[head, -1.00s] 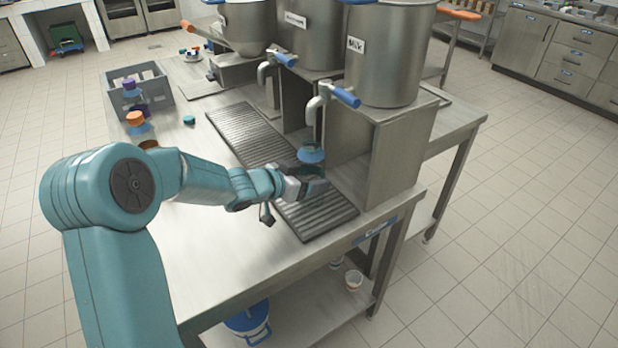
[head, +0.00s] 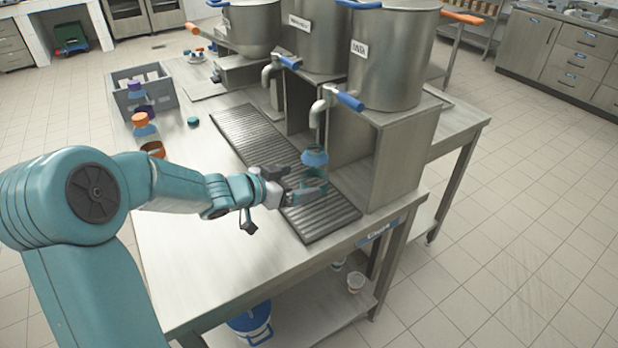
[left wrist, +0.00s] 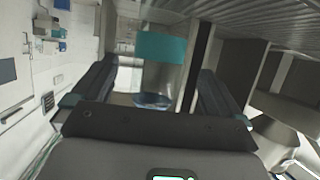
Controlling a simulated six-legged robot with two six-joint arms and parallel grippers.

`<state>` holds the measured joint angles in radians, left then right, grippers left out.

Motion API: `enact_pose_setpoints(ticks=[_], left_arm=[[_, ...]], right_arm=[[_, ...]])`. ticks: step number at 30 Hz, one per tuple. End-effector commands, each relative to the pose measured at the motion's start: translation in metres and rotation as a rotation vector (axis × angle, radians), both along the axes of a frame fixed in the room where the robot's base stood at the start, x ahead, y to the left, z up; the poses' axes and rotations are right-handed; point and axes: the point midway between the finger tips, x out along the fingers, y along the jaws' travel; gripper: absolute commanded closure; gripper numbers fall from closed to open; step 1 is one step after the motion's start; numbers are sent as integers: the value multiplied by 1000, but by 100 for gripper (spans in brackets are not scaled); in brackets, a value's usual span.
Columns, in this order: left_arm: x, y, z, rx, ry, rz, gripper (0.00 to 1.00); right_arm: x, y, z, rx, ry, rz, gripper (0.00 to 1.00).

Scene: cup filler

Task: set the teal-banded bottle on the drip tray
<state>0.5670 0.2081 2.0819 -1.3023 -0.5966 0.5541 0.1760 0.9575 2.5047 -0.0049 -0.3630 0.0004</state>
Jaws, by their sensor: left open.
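The clear bottle with the teal band (head: 314,168) stands upright on the ribbed drip tray (head: 325,222), below the nearest tap. In the left wrist view its teal band (left wrist: 162,47) shows between and beyond the fingers. My left gripper (head: 292,190) is open, just left of the bottle and over the tray's left edge; one finger overlaps the bottle's lower part in the head view. In the left wrist view both fingers of the left gripper (left wrist: 155,85) are apart with a gap between them. My right gripper is not in view.
Steel vats with blue-handled taps (head: 347,100) stand right of the tray. A grey crate (head: 150,90), orange-capped bottle (head: 140,120) and teal cap (head: 193,121) are at the left. The front tabletop (head: 220,270) is clear.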

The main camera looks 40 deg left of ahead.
Motion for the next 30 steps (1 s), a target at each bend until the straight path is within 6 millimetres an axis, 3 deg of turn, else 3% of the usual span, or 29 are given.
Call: enact_pose_setpoints(ticks=[3,10,30], left_arm=[[-25,7,13,1,0,4,0],[-53,13,23,0,0,1,0],[-57,13,24,0,0,-1,0]], right_arm=[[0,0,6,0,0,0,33],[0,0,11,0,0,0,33],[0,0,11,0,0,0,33]])
